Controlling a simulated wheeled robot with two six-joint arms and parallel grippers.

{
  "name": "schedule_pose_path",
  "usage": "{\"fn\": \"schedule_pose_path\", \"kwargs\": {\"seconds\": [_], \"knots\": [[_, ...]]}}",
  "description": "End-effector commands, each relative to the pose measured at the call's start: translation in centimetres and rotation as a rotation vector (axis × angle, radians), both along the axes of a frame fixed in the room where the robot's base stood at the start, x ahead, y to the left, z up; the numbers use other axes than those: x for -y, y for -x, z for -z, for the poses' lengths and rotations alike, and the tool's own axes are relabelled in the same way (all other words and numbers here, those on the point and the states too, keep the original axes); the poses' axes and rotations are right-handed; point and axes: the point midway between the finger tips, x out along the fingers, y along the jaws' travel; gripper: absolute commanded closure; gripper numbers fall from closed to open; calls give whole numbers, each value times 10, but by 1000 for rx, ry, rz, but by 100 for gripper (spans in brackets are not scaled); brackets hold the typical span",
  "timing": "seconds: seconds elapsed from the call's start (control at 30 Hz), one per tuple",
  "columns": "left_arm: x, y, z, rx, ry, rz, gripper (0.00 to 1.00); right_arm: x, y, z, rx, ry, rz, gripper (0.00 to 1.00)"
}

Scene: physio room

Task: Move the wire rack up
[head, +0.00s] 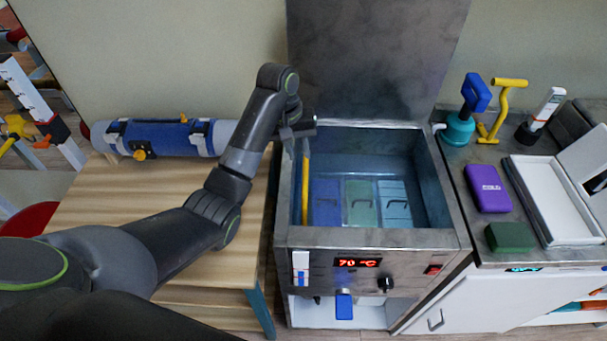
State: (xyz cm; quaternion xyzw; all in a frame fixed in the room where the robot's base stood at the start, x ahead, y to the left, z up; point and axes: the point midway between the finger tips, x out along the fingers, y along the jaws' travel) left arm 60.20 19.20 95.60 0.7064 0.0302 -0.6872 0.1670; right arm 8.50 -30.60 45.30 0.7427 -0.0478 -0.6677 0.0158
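An open steel water tank (453,215) stands in the middle, its lid (370,55) raised behind it. Inside, blue, green (361,203) and light blue packs (394,203) sit in the water. The wire rack's mesh cannot be made out; a yellow bar (305,195) along the tank's inner left side may be its handle. My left gripper (301,143) is at the tank's back left, at the far end of the yellow bar. Its fingers are small and dark, so whether they are open or grip the bar cannot be told. My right gripper is out of view.
A wooden table (110,200) with a blue roll (160,138) stands at the left. The right counter holds a purple box (487,188), a green block (509,237), a white tray (550,205) and a teal-blue tool (458,128). The tank's front panel reads 70 °C (357,262).

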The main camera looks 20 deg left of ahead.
Motion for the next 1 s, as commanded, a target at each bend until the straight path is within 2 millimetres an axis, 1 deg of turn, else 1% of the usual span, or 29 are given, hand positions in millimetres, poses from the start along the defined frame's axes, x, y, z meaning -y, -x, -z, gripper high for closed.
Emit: {"fn": "schedule_pose_path", "kwargs": {"seconds": [0.03, 0.07, 0.1, 0.13, 0.2, 0.33, 0.5, 0.77, 0.8, 0.97, 1.0], "knots": [[1, 0, 12, 0, 1, 1, 77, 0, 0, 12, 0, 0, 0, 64], [2, -1, 15, 0, 1, 1, 77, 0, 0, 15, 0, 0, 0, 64], [4, 0, 19, -4, 2, 1, 77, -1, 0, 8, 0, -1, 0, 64], [6, -1, 24, -5, 3, 1, 77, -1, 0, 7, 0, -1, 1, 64], [8, -1, 36, -5, 1, 0, 77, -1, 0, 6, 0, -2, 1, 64], [11, -3, 53, -3, 1, 1, 77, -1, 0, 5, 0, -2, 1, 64], [13, -3, 63, -2, 2, 0, 77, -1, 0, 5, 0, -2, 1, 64], [13, -3, 65, 0, 0, 1, 77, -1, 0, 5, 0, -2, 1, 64], [13, -3, 65, 0, 0, 1, 79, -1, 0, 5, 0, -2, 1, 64], [13, -3, 65, 0, 0, 1, 100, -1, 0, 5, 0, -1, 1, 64], [13, -3, 65, 0, 0, 1, 100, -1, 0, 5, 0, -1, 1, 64]]}}
